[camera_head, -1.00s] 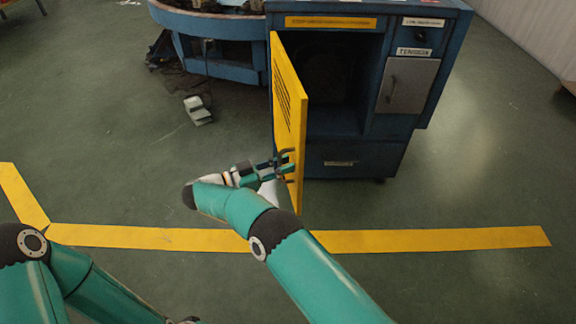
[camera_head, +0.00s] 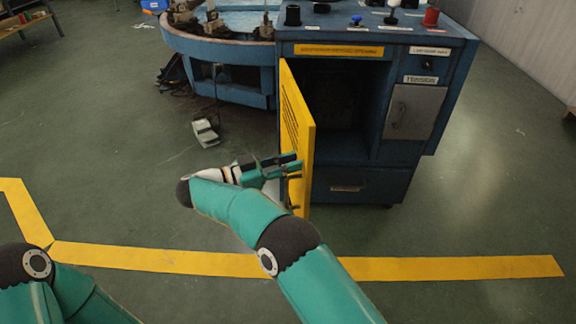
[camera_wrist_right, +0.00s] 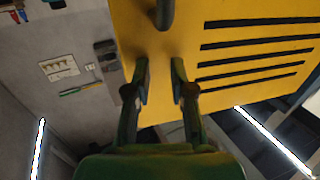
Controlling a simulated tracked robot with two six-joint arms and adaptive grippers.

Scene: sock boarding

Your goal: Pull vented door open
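The yellow vented door (camera_head: 295,125) stands swung open at the left side of the blue cabinet's dark compartment (camera_head: 340,95). Its slotted face also shows in the right wrist view (camera_wrist_right: 215,60). My right gripper (camera_head: 292,163) is by the door's lower part, just above the dark handle (camera_head: 294,207). In the right wrist view my right gripper (camera_wrist_right: 160,68) has its two fingers apart with yellow door surface between them. The dark handle end (camera_wrist_right: 165,14) lies beyond the fingertips, apart from them. My left arm shows at bottom left; its gripper is out of view.
The blue cabinet (camera_head: 360,185) has a lower drawer and a grey panel (camera_head: 410,112) at right. A round blue machine table (camera_head: 225,50) stands behind left. A pale foot pedal (camera_head: 205,132) lies on the floor. Yellow tape (camera_head: 450,268) crosses the clear green floor in front.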

